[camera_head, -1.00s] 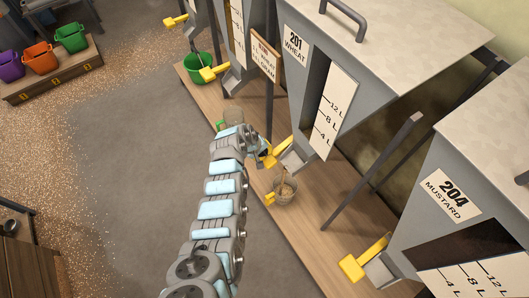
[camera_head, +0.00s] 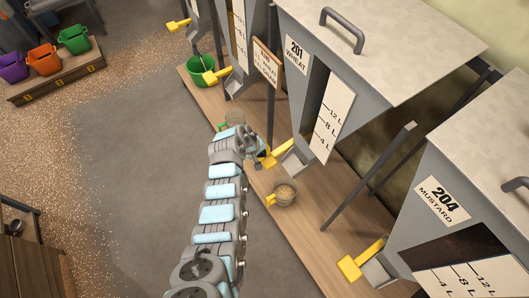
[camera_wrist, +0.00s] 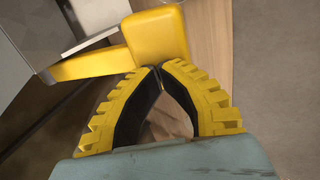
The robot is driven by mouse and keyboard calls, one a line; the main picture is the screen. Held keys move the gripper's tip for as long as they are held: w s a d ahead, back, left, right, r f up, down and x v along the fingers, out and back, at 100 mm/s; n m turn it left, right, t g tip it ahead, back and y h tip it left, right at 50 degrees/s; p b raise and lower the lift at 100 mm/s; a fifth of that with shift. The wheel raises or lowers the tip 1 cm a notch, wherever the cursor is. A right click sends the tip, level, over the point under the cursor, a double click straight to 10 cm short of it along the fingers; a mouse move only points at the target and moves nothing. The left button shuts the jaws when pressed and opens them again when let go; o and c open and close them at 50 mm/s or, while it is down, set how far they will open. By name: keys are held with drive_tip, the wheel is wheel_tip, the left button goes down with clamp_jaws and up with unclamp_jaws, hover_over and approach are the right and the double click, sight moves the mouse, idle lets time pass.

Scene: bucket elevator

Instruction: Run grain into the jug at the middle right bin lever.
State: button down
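The clear jug (camera_head: 286,197) with a yellow handle stands on the wooden platform under the spout (camera_head: 295,160) of the 201 wheat bin, with tan grain in it. No grain stream shows below the spout. The bin's yellow lever (camera_head: 279,151) sticks out beside the spout, and it also shows in the wrist view (camera_wrist: 155,38). My gripper (camera_wrist: 158,70) is shut with nothing between its fingers. Its tips are right at the lever's block end, seemingly against it. In the head view my wrist partly hides the gripper.
The 204 mustard bin (camera_head: 443,199) with its yellow lever (camera_head: 362,259) stands at lower right. A green-handled clear container (camera_head: 234,117) and a green bucket (camera_head: 201,70) stand further back on the platform (camera_head: 320,245). A dark support post (camera_head: 370,175) rises right of the jug.

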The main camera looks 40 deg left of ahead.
drive_tip(key=shift+s+a+r, duration=0.1)
drive_tip(key=shift+s+r, duration=0.1)
drive_tip(key=shift+r, duration=0.3)
drive_tip(key=shift+s+a+r, duration=0.1)
drive_tip(key=shift+r, duration=0.25)
drive_tip(key=shift+s+r, duration=0.3)
drive_tip(key=shift+r, duration=0.3)
drive_tip(key=p+v, duration=0.1)
drive_tip(key=v, duration=0.6)
drive_tip(key=shift+r+p, duration=0.15)
drive_tip(key=shift+p, duration=0.2)
